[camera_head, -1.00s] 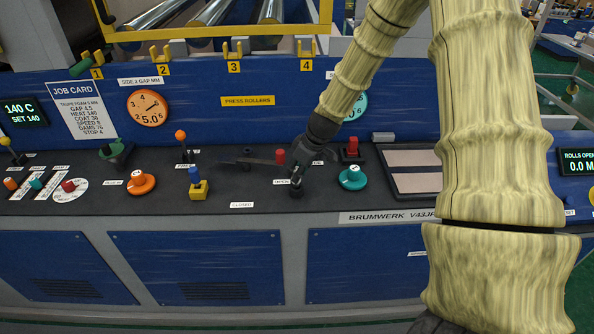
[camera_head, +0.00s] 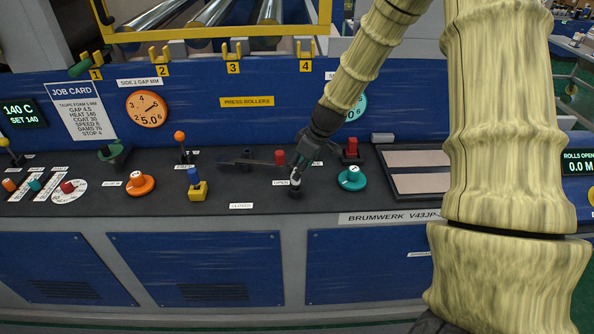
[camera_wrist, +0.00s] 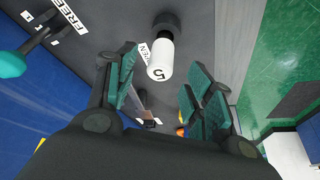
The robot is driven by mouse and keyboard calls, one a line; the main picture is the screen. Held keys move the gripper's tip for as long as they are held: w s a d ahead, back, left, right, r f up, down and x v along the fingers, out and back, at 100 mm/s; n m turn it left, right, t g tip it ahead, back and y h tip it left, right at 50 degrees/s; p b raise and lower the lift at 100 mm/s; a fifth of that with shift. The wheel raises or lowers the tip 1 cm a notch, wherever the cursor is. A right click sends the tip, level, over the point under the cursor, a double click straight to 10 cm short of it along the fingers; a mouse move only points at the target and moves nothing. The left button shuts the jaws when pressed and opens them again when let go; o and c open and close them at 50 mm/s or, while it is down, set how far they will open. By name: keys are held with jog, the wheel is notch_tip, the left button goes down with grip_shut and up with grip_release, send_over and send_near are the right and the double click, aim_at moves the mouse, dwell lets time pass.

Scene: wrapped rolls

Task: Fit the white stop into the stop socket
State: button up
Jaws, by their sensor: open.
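The white stop (camera_wrist: 160,60) is a short white cylinder with a dark mark like a 5 on its end. In the wrist view it stands on or in a dark round base (camera_wrist: 168,24); how deep it sits I cannot tell. In the head view the stop (camera_head: 296,179) shows as a small white piece above that black base (camera_head: 296,193), next to the OPEN label. My gripper (camera_wrist: 160,88) is open and empty, with the stop just beyond its fingertips and apart from them. In the head view my gripper (camera_head: 303,163) is just above and behind the stop.
On the black console, a red knob (camera_head: 280,156) and a dark lever stand to the left. A teal knob (camera_head: 351,178) and a red-topped block (camera_head: 351,148) stand to the right. A blue-and-yellow switch (camera_head: 196,186) is further left. The console front edge is clear.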

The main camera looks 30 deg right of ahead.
jog(key=v, duration=0.8)
jog(key=shift+r, duration=0.35)
jog(key=s+a+f+m+g+h, duration=0.1)
jog(key=s+a+f, duration=0.25)
jog(key=f, duration=0.35)
jog(key=s+a+f+m+g+h, duration=0.15)
jog(key=s+f, duration=0.25)
jog(key=f, duration=0.4)
jog(key=s+a+f, duration=0.3)
jog(key=a+f, duration=0.1)
jog(key=f, duration=0.3)
jog(key=s+a+f+m+g, duration=0.1)
jog(key=s+a+f, duration=0.35)
jog(key=s, duration=0.35)
jog(key=s+a+f+m, duration=0.1)
jog(key=s+a+f, duration=0.35)
jog(key=s, duration=0.35)
jog(key=s+a+f+m+g, duration=0.1)
jog(key=s+a+f, duration=0.3)
jog(key=s+f, duration=0.3)
jog(key=shift+y, duration=0.25)
jog(key=f+b, duration=0.1)
jog(key=b, duration=0.1)
jog(key=s+f+b, duration=0.1)
jog(key=f+b, duration=0.3)
jog(key=shift+s+a, duration=0.25)
jog(key=shift+s, duration=0.1)
